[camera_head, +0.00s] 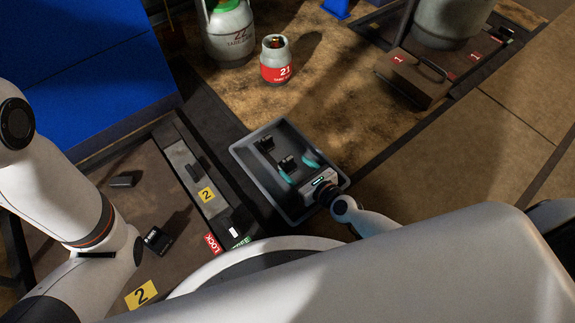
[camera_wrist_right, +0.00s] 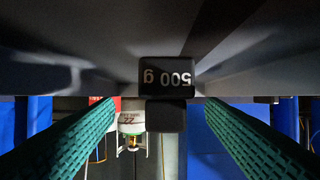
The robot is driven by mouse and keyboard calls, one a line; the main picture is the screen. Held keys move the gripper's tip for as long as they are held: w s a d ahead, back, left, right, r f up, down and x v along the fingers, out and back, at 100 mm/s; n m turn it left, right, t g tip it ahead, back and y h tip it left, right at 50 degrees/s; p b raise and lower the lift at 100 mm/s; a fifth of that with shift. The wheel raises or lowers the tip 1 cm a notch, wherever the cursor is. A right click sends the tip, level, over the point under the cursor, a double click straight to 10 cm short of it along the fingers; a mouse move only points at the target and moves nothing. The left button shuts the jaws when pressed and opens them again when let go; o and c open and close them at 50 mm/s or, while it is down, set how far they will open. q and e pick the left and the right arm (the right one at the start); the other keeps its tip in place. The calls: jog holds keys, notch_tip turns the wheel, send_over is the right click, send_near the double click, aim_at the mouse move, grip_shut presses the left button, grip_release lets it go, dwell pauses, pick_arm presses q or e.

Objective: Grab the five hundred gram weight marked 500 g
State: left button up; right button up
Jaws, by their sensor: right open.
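The black weight marked 500 g (camera_wrist_right: 166,76) shows in the right wrist view, its label upside down and its knob toward me. In the head view, a small black weight (camera_head: 287,164) lies in the grey tray (camera_head: 243,166), just off the fingertips; its label is unreadable there. My right gripper (camera_head: 298,166) is open over the tray, with teal fingers. In the right wrist view, the open right gripper (camera_wrist_right: 159,102) has a finger on each side of the weight's line, with gaps on both sides. My left arm shows, but its gripper does not.
A second black weight (camera_head: 266,144) lies farther back in the tray. A scale platform (camera_head: 95,160) at left carries dark blocks. A gas cylinder marked 21 (camera_head: 276,62) and another marked 22 (camera_head: 229,32) stand beyond. The tray walls surround the gripper.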

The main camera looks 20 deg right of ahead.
aim_at(290, 165)
jog(key=x, duration=0.4)
jog(key=shift+a+b, duration=0.3)
jog(key=shift+b, duration=0.05)
jog(key=c, duration=1.4)
jog(key=shift+r, duration=0.1)
grip_shut()
